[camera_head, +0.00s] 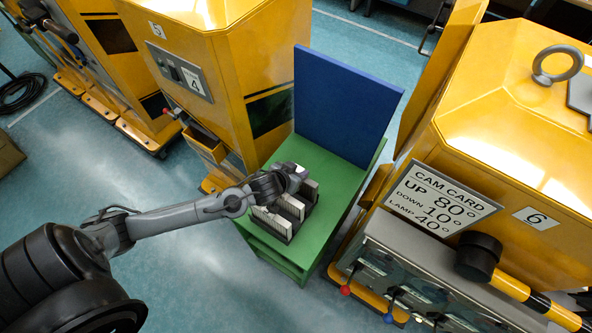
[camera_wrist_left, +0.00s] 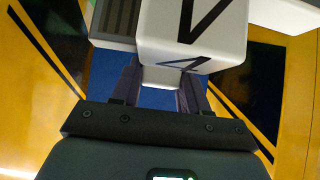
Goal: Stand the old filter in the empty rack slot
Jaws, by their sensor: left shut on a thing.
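My left gripper (camera_head: 280,183) is over the green cart, right above the filter rack. It is shut on a white block with black strokes (camera_wrist_left: 195,35), which I take to be the old filter's top; a grey ribbed face (camera_wrist_left: 118,14) shows beside it in the left wrist view. In the head view my gripper covers most of the held piece. The dark rack (camera_head: 275,231) stands on the cart top with several pale, ribbed filters (camera_head: 292,207) upright in it. I cannot tell whether the held filter touches the rack, or which slot is empty. My right gripper is out of view.
The green cart (camera_head: 335,182) has a tall blue back panel (camera_head: 345,105) behind the rack. Yellow cabinet 5 (camera_head: 205,45) stands close on the left, and yellow cabinet 6 with its cam card (camera_head: 440,200) and levers on the right. Open floor lies in front of the cart.

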